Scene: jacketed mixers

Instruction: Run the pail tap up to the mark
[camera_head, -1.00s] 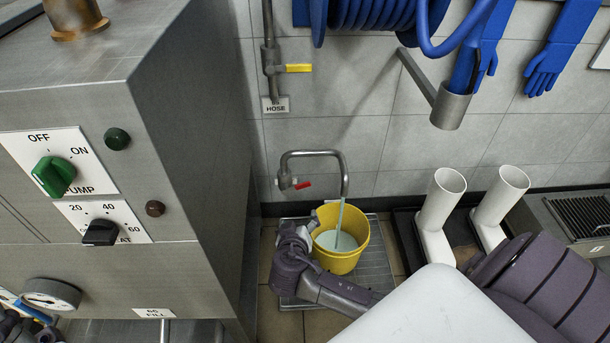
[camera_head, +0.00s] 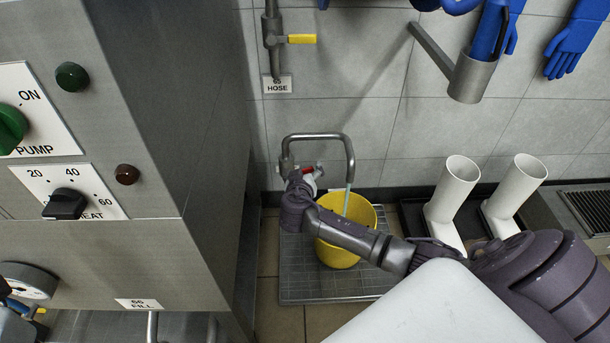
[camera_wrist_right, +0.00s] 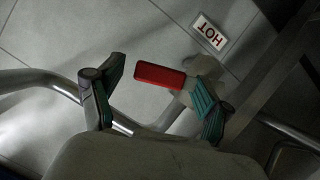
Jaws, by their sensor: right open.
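The yellow pail (camera_head: 338,256) stands on a floor grating under the bent tap spout (camera_head: 350,158). A thin pale stream (camera_head: 347,200) runs from the spout into it. My forearm crosses in front of the pail, hiding much of its inside; I cannot see a mark or the water level. My right gripper (camera_head: 310,178) is at the tap's red lever (camera_head: 308,170). In the right wrist view, my right gripper (camera_wrist_right: 157,78) is open, with the red lever (camera_wrist_right: 160,77) between its spread teal-padded fingers. My left gripper cannot be made out.
A steel cabinet (camera_head: 190,140) with pump and heat knobs stands close on the left. Two white boots (camera_head: 455,190) stand right of the pail. A yellow-handled hose valve (camera_head: 300,38) is on the wall above. A HOT label (camera_wrist_right: 209,32) shows in the wrist view.

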